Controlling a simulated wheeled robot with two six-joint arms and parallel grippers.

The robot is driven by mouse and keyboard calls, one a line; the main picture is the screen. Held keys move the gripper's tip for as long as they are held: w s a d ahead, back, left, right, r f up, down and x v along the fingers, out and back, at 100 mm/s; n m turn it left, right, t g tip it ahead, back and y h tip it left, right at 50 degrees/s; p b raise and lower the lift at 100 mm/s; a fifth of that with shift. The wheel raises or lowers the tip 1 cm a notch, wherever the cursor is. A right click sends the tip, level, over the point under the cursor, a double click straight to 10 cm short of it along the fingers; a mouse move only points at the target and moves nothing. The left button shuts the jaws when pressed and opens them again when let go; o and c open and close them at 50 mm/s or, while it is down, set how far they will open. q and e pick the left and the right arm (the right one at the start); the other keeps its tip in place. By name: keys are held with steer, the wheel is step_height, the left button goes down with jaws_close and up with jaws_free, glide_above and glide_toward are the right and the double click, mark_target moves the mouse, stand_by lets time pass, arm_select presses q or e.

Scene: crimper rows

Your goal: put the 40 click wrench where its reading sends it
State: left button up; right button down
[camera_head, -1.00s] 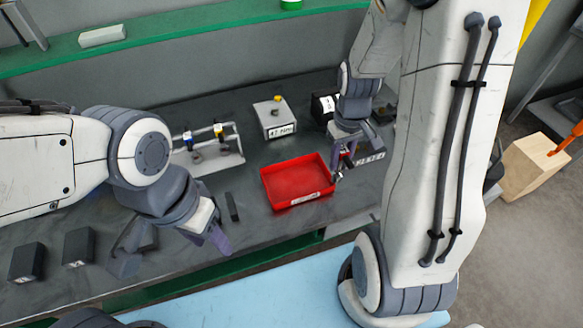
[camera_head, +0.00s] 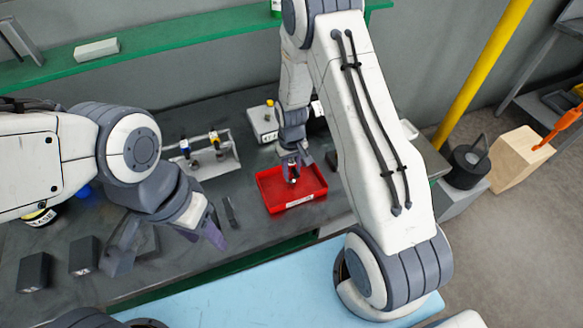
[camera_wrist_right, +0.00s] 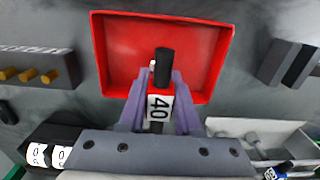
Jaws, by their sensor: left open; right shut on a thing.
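The 40 click wrench (camera_wrist_right: 162,75) shows in the right wrist view as a black handle with a white label reading 40. My right gripper (camera_wrist_right: 160,90) is shut on it and holds it over the red tray (camera_wrist_right: 110,75). In the head view the right gripper (camera_head: 292,172) is at the red tray (camera_head: 318,190), over its inside; I cannot tell whether the wrench touches the tray floor. The tray's front label is too small to read. My left gripper (camera_head: 165,250) is open and empty above the bench at the left.
A metal rack (camera_head: 207,158) with blue and yellow-collared tools stands left of the tray. A grey box with a yellow knob (camera_head: 262,122) stands behind the tray. Dark blocks (camera_head: 84,256) sit at the front left. A dark strip (camera_head: 231,211) lies left of the tray.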

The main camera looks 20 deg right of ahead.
steer(key=shift+f, duration=0.45)
steer(key=shift+f, duration=0.25)
steer(key=c, duration=0.6)
jaws_free()
steer(key=shift+r, duration=0.1)
